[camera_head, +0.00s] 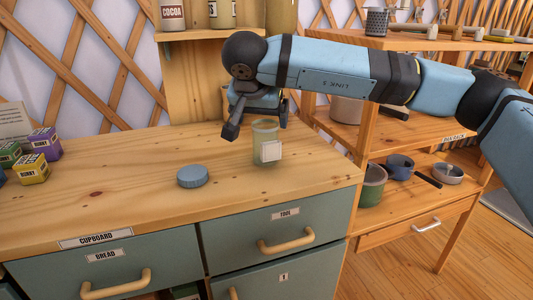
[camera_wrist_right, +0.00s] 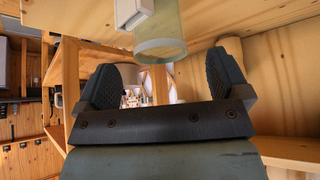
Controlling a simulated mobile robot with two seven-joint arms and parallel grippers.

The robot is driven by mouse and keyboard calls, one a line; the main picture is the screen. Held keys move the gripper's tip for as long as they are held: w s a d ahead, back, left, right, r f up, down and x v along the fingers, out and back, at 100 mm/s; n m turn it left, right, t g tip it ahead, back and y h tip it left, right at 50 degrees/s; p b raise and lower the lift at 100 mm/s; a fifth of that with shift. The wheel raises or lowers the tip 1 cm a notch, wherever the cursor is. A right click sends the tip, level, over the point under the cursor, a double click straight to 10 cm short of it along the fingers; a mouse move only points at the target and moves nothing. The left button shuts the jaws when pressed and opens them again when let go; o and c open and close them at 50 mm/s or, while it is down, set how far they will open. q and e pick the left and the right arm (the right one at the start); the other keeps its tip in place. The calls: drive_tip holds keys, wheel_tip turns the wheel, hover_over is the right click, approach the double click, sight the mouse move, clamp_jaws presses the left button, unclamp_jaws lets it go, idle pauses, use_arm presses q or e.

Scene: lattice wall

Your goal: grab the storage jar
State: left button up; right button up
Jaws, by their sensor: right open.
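The storage jar (camera_head: 266,150) is a translucent greenish cylinder with a white label, standing upright and without a lid on the wooden counter. A round blue lid (camera_head: 193,176) lies on the counter to its left. My right gripper (camera_head: 257,119) is open at the jar's upper back side, with one finger on the left of it and the other near its right rim. In the right wrist view the jar (camera_wrist_right: 161,28) shows beyond the open fingers (camera_wrist_right: 165,82), with nothing gripped; whether a finger touches it I cannot tell. My left gripper is not in view.
The counter (camera_head: 110,190) is clear around the lid. Several small labelled boxes (camera_head: 40,150) stand at the far left. A shelf with a cocoa tin (camera_head: 172,14) is behind. A wooden rack (camera_head: 364,140) with pots and bowls stands at the right, beneath my right arm.

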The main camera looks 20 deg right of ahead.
sight(266, 131)
drive_tip(key=b+x, duration=0.2)
drive_tip(key=x, duration=0.4)
drive_tip(key=shift+w+d+f, duration=0.1)
drive_tip(key=shift+w+d, duration=0.05)
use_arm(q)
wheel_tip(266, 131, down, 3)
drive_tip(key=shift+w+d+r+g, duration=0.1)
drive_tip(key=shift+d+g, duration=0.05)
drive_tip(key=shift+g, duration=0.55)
use_arm(e)
drive_tip(key=shift+c, duration=0.2)
drive_tip(key=c, duration=1.1)
